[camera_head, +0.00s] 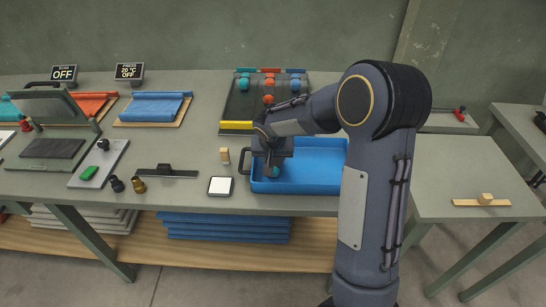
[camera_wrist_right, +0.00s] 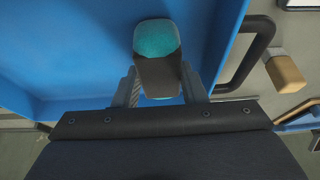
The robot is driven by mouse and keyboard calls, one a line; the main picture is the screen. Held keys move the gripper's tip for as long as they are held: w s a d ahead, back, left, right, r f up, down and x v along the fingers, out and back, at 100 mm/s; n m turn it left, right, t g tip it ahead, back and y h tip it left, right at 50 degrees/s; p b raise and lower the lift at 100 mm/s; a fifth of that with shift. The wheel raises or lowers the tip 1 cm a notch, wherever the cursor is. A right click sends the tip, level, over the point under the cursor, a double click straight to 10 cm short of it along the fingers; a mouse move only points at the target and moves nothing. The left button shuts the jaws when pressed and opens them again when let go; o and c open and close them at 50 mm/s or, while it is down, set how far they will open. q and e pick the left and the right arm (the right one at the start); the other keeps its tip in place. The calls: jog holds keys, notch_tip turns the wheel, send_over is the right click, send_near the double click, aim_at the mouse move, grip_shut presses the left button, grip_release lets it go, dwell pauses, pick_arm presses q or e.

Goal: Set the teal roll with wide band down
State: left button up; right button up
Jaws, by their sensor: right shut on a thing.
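The teal roll with wide band (camera_wrist_right: 157,38) is between the fingers of my right gripper (camera_wrist_right: 160,92), with its wide dark band at the fingers. In the head view, my right gripper (camera_head: 271,165) reaches down over the left part of the blue tray (camera_head: 318,178), and a bit of the teal roll (camera_head: 274,173) shows below it. The gripper is shut on the roll. The tray's blue floor shows beneath it in the wrist view; I cannot tell whether the roll touches it. My left gripper is not in view.
A dark rack (camera_head: 270,100) with teal, red and blue rolls stands behind the tray. A wooden block (camera_head: 225,155) and a white-topped square (camera_head: 220,186) are left of the tray. A press (camera_head: 50,130) stands far left. My right arm hides part of the tray's right side.

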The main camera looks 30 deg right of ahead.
jog(key=shift+f, duration=0.15)
jog(key=o, duration=1)
jog(key=shift+o, duration=0.2)
jog(key=shift+r, duration=0.3)
jog(key=v, duration=1.1)
jog(key=s+a+n+y, duration=0.2)
jog(key=s+a+y, duration=0.1)
jog(key=s, duration=1)
jog(key=s+a+n+t+y, duration=0.1)
jog(key=s+a, duration=0.5)
jog(key=s, duration=0.6)
jog(key=shift+s+n+t+y, duration=0.3)
jog(key=shift+s+n+y, duration=0.1)
jog(key=shift+n+y, duration=0.6)
jog(key=shift+d, duration=0.1)
